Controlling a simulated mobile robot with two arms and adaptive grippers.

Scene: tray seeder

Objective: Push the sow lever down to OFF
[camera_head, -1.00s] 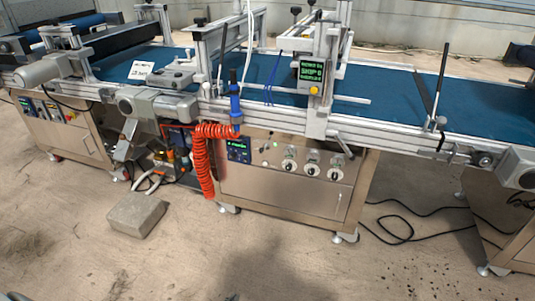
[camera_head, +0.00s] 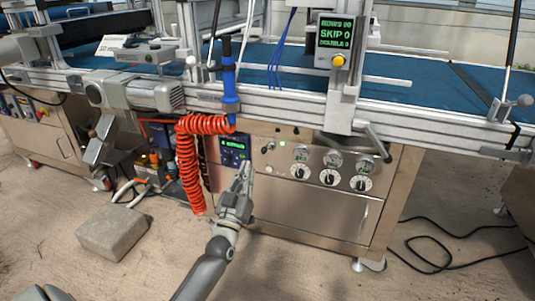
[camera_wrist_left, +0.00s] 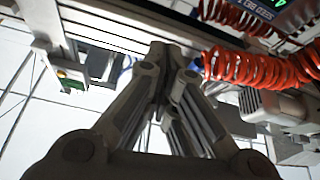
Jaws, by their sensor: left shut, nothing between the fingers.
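My left gripper (camera_head: 247,165) is shut and empty in front of the steel control panel (camera_head: 300,205), just right of and below the small blue display (camera_head: 234,148). In the left wrist view its closed fingers (camera_wrist_left: 165,55) point away from the camera. My right gripper is not in view.
A red coiled hose (camera_head: 187,170) hangs left of the gripper; it also shows in the left wrist view (camera_wrist_left: 255,70). Several gauges and knobs (camera_head: 328,177) are right of it. A larger handle (camera_head: 378,142) juts out above. A concrete block (camera_head: 113,230) lies on the floor.

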